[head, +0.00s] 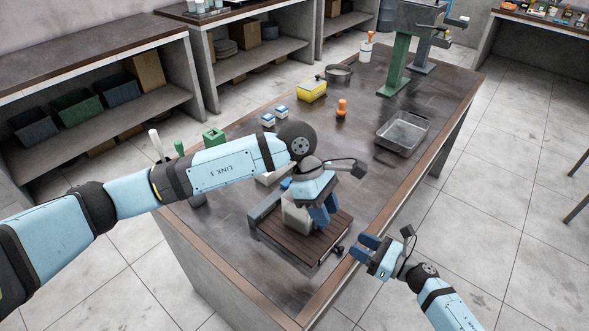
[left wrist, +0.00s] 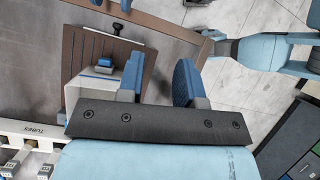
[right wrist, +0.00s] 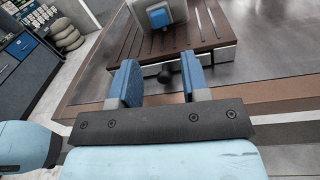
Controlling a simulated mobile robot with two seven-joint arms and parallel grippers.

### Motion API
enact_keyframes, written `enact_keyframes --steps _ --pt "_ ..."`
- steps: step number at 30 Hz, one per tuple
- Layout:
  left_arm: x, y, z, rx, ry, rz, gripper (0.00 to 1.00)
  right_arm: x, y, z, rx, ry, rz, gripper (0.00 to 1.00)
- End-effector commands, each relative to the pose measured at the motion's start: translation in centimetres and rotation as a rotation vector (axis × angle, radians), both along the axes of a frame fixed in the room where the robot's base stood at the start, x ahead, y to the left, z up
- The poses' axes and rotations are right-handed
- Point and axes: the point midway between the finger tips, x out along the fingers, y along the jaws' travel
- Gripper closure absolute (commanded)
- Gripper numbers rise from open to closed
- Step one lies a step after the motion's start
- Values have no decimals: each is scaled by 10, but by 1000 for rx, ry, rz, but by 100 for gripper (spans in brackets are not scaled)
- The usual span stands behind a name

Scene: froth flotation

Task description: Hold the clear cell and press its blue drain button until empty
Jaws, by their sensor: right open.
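The clear cell (head: 296,214) stands on a slatted brown stand (head: 275,238) at the table's near end. Its blue drain button (right wrist: 158,18) faces my right gripper; a blue block also shows at the cell in the left wrist view (left wrist: 104,62). My left gripper (head: 323,213) is open above and beside the cell. In the left wrist view one finger overlaps the cell's edge, and the gap between the fingers looks empty. My right gripper (head: 364,249) is open and empty, off the table's near right edge, apart from the cell and lower than the button.
A black knob (right wrist: 165,75) sticks out from the stand's front. A clear tray (head: 402,134), an orange-topped item (head: 342,107), a yellow box (head: 312,91) and a green column (head: 396,65) stand farther along the table. The table middle is mostly clear.

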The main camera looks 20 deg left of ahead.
Motion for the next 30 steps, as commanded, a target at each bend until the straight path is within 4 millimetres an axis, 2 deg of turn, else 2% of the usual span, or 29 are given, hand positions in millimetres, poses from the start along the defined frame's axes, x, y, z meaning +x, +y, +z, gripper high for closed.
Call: enact_keyframes --steps 1,6,9,14,20,30 --pt "15 17 6 89 -59 -24 67 0 0 0 0 0 0 57" --pt "49 62 23 329 -185 -80 67 0 0 0 0 0 0 57" --pt "59 77 31 406 -219 -93 67 0 0 0 0 0 0 57" --pt "63 85 29 449 -234 -99 67 0 0 0 0 0 0 57" --pt "63 85 -1 448 -232 -99 67 0 0 0 0 0 0 57" --pt "62 84 -67 445 -231 -99 67 0 0 0 0 0 0 57"
